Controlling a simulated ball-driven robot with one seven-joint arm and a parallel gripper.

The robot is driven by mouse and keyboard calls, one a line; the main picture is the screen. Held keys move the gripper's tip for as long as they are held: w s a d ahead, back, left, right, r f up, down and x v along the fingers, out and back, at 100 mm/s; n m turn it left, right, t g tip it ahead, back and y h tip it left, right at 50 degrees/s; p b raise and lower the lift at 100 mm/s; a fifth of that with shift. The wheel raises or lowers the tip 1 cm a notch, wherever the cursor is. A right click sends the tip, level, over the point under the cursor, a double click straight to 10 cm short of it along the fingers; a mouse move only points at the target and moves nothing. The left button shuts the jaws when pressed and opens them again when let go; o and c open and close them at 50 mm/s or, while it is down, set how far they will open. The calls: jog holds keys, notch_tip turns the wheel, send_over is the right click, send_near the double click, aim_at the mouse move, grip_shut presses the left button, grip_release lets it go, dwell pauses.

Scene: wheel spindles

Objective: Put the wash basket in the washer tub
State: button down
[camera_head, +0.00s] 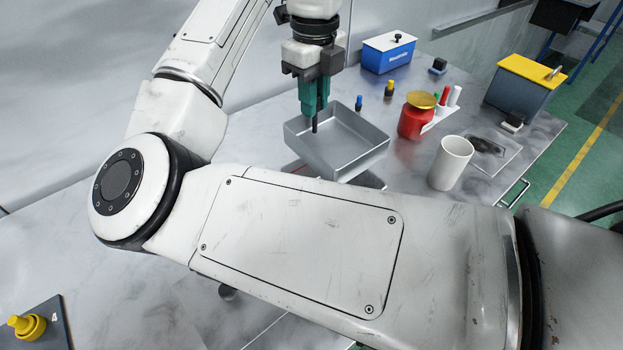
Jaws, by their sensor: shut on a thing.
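The wash basket, seemingly the open grey metal box (354,143), is in the middle of the view behind my forearm. My gripper (314,106) points down with green fingers and is shut on the basket's far-left wall. A dark fingertip shows inside the basket. The basket looks empty. Under it, a grey edge (372,181) and a dark red strip show, mostly hidden by the basket and my arm. I cannot tell whether these belong to the washer tub, or whether the basket touches them.
Right of the basket stand a red can (414,120) with a yellow top, a white cup (450,163) and a rack of tubes. A blue box (388,54) and a yellow-lidded box (528,86) stand farther back. Small blue and yellow pegs stand behind the basket.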

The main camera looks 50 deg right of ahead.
aim_at(315, 132)
notch_tip(315, 132, down, 16)
jog(key=shift+s+f+p, duration=0.1)
jog(key=shift+f+p, duration=0.15)
jog(key=shift+p, duration=0.25)
jog(key=shift+f, duration=0.1)
jog(key=c, duration=1)
grip_release()
notch_tip(315, 132, up, 12)
jog(key=shift+r+b, duration=0.15)
jog(key=shift+b, duration=0.35)
